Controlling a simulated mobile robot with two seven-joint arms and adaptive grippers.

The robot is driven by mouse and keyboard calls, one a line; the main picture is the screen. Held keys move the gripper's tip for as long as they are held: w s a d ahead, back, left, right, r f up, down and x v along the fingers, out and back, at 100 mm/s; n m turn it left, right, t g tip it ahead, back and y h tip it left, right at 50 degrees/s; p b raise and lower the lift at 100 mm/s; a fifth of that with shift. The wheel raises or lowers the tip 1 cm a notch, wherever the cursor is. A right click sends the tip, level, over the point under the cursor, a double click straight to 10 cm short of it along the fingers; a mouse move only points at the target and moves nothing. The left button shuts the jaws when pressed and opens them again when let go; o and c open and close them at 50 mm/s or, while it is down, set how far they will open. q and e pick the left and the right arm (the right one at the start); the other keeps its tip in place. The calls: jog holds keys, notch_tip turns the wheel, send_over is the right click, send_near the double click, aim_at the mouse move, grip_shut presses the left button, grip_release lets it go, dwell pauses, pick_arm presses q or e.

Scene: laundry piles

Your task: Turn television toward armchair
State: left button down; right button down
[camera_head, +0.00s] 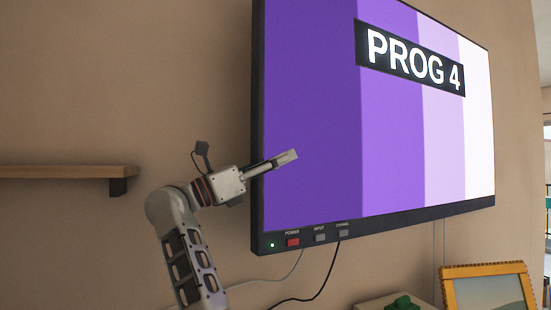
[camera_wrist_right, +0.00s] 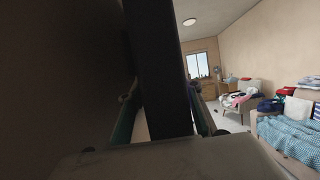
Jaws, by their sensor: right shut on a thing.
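The television (camera_head: 340,130) hangs on the wall at the right of the head view. Its screen shows purple stripes and "PROG 4". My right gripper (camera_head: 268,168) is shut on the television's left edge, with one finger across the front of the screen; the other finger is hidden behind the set. In the right wrist view, the dark edge of the television (camera_wrist_right: 162,60) stands upright between the fingers of the right gripper (camera_wrist_right: 165,112). A pale armchair (camera_wrist_right: 240,97) with clothes on it stands across the room in that view. My left gripper is not in view.
A wooden shelf (camera_head: 65,172) is on the wall at left. Cables hang below the television. An orange picture frame (camera_head: 488,270) and a green object (camera_head: 403,303) stand below it. A sofa with a blue blanket (camera_wrist_right: 290,132) is at right in the wrist view.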

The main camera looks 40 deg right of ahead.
jog(key=shift+s+d+f, duration=0.1)
jog(key=shift+s+f, duration=0.1)
jog(key=shift+f, duration=0.05)
jog(key=c, duration=1.6)
grip_release()
jog(key=shift+s, duration=0.1)
jog(key=shift+o, duration=0.2)
jog(key=shift+s+r, duration=0.25)
jog(key=shift+w, duration=0.1)
jog(key=v, duration=1.2)
